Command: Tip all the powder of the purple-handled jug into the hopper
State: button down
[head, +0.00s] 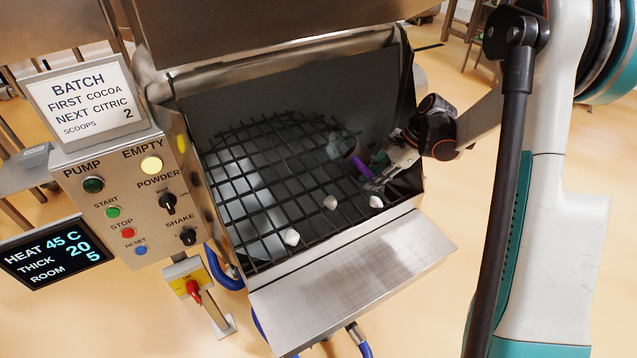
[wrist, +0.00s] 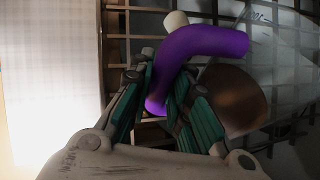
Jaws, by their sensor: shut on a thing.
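My gripper (head: 376,176) is inside the right side of the hopper and is shut on the purple handle (head: 361,167) of the jug. In the wrist view the handle (wrist: 205,43) runs between the green-padded fingers (wrist: 163,103). The jug (wrist: 275,45) looks see-through with faint marks, and a brown rounded patch (wrist: 232,98) shows in it; I cannot tell whether this is powder. The jug is above the hopper's grid (head: 262,185), and its exact tilt is unclear. The hopper (head: 190,80) is open, with a dark inside. No pouring stream is visible.
Several pale lumps lie on the grid, such as one near the front (head: 291,237). A steel shelf (head: 350,268) juts from the hopper's front. A control panel (head: 135,200) stands at left with its EMPTY lamp (head: 151,163) lit yellow; the batch sign (head: 90,95) is above.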

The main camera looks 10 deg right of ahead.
jog(key=shift+t+h+p, duration=0.6)
jog(key=shift+h+p, duration=0.05)
jog(key=shift+h, duration=0.25)
